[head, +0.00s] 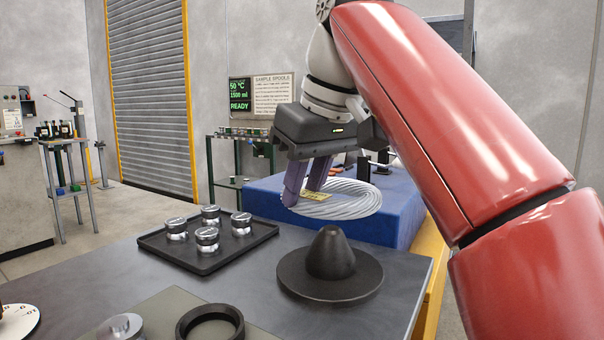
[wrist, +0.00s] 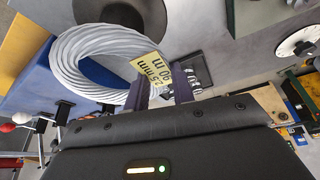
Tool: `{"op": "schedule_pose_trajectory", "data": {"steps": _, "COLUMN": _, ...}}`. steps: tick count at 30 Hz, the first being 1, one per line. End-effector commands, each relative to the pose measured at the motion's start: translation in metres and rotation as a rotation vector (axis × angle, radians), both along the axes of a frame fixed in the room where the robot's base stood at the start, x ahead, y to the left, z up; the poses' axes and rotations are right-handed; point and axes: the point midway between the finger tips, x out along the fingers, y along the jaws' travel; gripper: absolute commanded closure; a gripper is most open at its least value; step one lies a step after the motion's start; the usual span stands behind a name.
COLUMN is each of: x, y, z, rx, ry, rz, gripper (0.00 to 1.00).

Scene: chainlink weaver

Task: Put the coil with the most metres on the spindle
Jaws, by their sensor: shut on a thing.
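My gripper (head: 305,194) is shut on a pale grey wire coil (head: 350,203), gripping one side of its ring near a yellow tag. In the wrist view the coil (wrist: 68,58) hangs to the left of the fingers (wrist: 160,86), and its tag (wrist: 147,66) appears to read 2.5 mm, 90 m. In the head view the coil overlaps the blue-topped bench; the exact gap below it cannot be told. The black cone-shaped spindle (head: 330,255) on its round flange stands bare on the dark table, nearer than the coil. The wrist view shows the spindle (wrist: 123,13) beyond the coil.
A black tray (head: 165,252) with several metal-lidded canisters sits left of the spindle. A black ring (head: 209,312) and a dial (head: 18,322) lie toward the front. The blue bench (head: 265,205) adjoins the table's far side. Small black holders (head: 378,168) stand on it.

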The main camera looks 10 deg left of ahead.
Motion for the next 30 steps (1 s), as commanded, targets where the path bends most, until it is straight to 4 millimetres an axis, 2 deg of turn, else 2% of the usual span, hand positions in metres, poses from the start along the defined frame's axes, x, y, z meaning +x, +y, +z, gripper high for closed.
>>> {"op": "schedule_pose_trajectory", "data": {"steps": 21, "x": 0.0, "y": -0.001, "z": -0.079, "rx": 0.002, "ry": -0.004, "rz": -0.002, "gripper": 1.0}}
{"op": "schedule_pose_trajectory", "data": {"steps": 30, "x": 0.0, "y": -0.001, "z": -0.099, "rx": 0.003, "ry": -0.003, "rz": -0.001, "gripper": 1.0}}
